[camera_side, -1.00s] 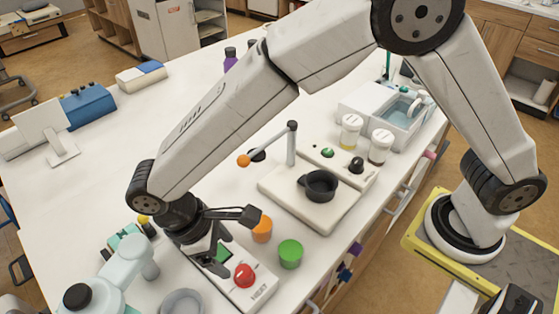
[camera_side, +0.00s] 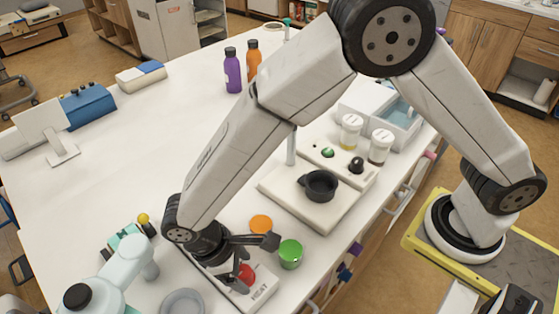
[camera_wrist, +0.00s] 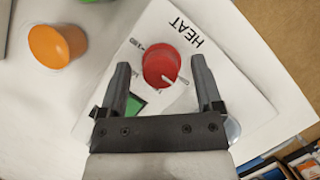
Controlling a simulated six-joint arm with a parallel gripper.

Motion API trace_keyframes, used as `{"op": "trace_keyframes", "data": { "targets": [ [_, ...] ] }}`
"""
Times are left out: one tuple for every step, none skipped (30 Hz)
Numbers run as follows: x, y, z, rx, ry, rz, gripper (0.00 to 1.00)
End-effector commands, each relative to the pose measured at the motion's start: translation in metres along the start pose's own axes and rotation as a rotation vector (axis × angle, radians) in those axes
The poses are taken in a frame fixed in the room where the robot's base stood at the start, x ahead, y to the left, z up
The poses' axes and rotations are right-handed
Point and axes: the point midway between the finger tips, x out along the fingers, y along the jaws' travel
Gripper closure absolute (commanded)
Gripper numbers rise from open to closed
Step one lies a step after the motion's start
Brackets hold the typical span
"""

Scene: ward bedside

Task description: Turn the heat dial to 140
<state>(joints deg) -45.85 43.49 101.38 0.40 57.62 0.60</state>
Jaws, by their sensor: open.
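The red heat dial (camera_wrist: 161,66) sits on a white panel (camera_wrist: 228,45) marked HEAT. In the wrist view a pale pointer line shows on the dial's lower right; the scale figures are too small to read surely. My gripper (camera_wrist: 162,75) is open, with one finger on each side of the dial and a gap visible on both sides. In the side view my gripper (camera_side: 243,279) is low over the panel, and its fingers partly hide the dial (camera_side: 247,273).
An orange cup (camera_side: 261,224) and a green cup (camera_side: 290,253) stand close behind the panel. A green square (camera_wrist: 136,105) is on the panel beside the dial.

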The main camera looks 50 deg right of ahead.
Motion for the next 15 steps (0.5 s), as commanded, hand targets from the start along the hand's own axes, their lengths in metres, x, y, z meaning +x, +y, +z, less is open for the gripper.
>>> {"op": "trace_keyframes", "data": {
  "targets": [
    [0.0035, 0.0000, 0.0002, 0.000, -0.001, 0.000, 0.16],
    [0.0049, 0.0000, 0.0003, 0.000, -0.001, 0.000, 0.16],
    [0.0064, 0.0000, 0.0004, 0.000, -0.001, 0.000, 0.16],
    [0.0071, 0.0000, 0.0004, 0.000, -0.001, 0.000, 0.16],
    [0.0077, 0.0000, 0.0004, 0.000, 0.000, 0.000, 0.16],
    [0.0082, 0.0000, 0.0004, 0.000, 0.000, 0.000, 0.16],
    [0.0083, 0.0000, 0.0004, 0.000, 0.000, 0.000, 0.16],
    [0.0084, 0.0000, 0.0003, 0.000, 0.000, 0.000, 0.16],
    [0.0083, 0.0000, 0.0003, 0.000, 0.000, 0.000, 0.16],
    [0.0083, 0.0000, 0.0003, 0.000, 0.000, 0.000, 0.16],
    [0.0083, 0.0000, 0.0003, 0.000, 0.000, 0.000, 0.16],
    [0.0082, 0.0000, 0.0003, 0.000, 0.000, 0.000, 0.16],
    [0.0082, 0.0000, 0.0003, 0.000, 0.000, 0.000, 0.20],
    [0.0082, 0.0000, 0.0003, 0.000, 0.000, 0.000, 0.29],
    [0.0081, 0.0000, 0.0002, 0.000, 0.000, 0.000, 0.42]
  ]
}}
